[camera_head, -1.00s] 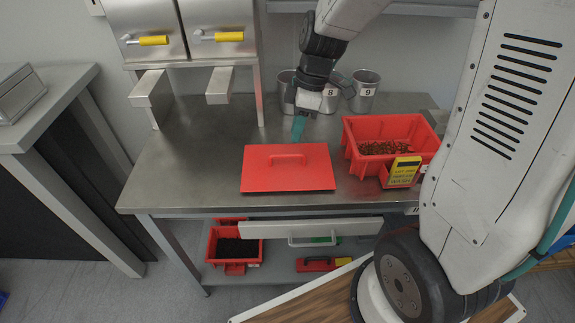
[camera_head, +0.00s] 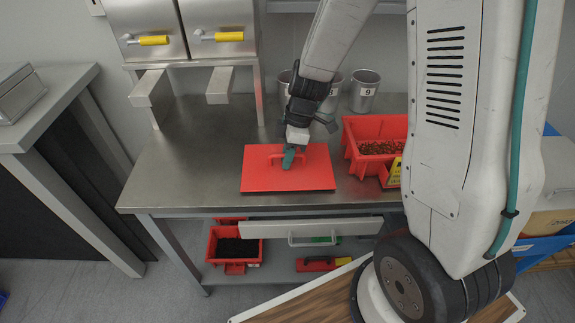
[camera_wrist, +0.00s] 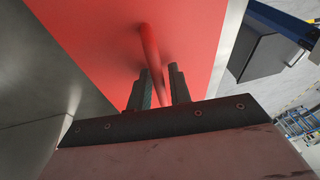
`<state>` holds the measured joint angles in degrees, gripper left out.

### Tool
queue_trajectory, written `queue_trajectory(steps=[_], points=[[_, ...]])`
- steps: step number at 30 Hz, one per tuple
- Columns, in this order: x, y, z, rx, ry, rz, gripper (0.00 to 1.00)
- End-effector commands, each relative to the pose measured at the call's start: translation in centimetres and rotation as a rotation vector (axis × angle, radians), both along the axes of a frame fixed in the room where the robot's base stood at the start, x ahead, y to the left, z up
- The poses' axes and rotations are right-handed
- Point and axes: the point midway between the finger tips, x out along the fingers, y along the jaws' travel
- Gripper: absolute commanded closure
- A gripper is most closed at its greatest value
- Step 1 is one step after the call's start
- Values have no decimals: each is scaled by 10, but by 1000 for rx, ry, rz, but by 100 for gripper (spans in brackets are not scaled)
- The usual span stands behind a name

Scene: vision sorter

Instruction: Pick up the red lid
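The red lid (camera_head: 262,178) lies flat on the steel table, with its raised bar handle (camera_head: 273,158) on top. In the wrist view the red lid (camera_wrist: 85,25) fills much of the upper picture, and its handle (camera_wrist: 149,48) runs down between my fingers. My gripper (camera_head: 288,160) is at the lid's handle, pointing down. In the wrist view my gripper (camera_wrist: 160,72) is open, with one finger on each side of the handle and small gaps showing.
A red bin (camera_head: 350,145) with small brown pieces stands right of the lid, partly hidden by my arm. Numbered metal cups (camera_head: 364,92) stand at the back. Dispensers with yellow handles (camera_head: 229,36) are at the back left. The table's left part is clear.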

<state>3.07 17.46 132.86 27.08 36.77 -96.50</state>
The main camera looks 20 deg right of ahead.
Motion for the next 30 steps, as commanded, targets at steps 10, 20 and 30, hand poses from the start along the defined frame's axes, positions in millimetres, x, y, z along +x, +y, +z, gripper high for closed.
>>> queue_trajectory(steps=[10,20,30], points=[[0,0,1,0,-1,0,100],[1,0,18,1,-4,-1,100],[1,0,84,0,-4,0,100]])
